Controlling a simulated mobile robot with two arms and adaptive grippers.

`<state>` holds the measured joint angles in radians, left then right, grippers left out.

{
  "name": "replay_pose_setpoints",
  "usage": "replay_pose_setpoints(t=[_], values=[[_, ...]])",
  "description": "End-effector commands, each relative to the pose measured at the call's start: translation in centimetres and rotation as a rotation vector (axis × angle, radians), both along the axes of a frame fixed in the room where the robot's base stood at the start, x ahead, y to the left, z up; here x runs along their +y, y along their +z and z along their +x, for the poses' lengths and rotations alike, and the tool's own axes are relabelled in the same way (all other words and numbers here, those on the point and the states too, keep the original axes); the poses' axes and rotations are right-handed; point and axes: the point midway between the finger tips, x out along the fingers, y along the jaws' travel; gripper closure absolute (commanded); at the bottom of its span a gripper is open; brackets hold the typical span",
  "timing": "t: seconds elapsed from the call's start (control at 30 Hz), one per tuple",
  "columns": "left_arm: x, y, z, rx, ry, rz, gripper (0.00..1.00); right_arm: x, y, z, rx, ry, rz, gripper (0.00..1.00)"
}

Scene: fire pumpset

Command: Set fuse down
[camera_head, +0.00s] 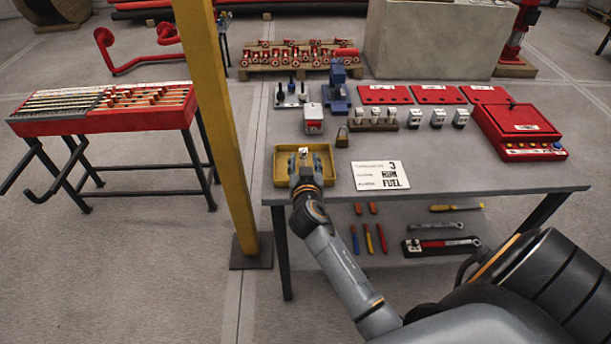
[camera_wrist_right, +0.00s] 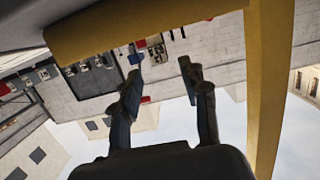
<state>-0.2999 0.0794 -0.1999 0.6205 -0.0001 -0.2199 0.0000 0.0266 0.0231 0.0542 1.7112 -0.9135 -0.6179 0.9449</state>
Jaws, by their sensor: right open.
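My right gripper (camera_head: 305,164) reaches into the yellow tray (camera_head: 327,158) at the table's front left. In the right wrist view its two fingers (camera_wrist_right: 160,75) stand apart with nothing between them. A small pale piece (camera_head: 303,150) shows at the fingertips in the head view; it may be the fuse, but it is too small to tell. Whether it touches the fingers or the tray floor is hidden. Similar grey-white units, possibly fuses, stand in a holder (camera_head: 373,125) and singly beside it (camera_head: 438,118). My left gripper is not in view.
A white sign card (camera_head: 381,175) lies right of the tray, and a padlock (camera_head: 342,137) behind it. A red box (camera_head: 516,132) stands at the table's right. A yellow post (camera_head: 222,120) rises close to the left edge. The table (camera_head: 450,175) is bare at front right.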

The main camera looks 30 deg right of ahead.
Motion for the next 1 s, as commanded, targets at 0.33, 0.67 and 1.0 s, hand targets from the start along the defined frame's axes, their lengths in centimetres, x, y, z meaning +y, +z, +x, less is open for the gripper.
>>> replay_pose_setpoints(t=[0.33,0.67,1.0], values=[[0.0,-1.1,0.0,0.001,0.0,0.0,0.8,3.7,1.2,-5.9,0.001,0.001,0.003,0.56],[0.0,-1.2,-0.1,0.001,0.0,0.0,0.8,4.5,1.8,-7.4,0.0,-0.001,-0.002,0.56],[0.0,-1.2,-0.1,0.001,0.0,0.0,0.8,8.0,-8.6,-7.3,0.21,0.144,0.009,0.56]])
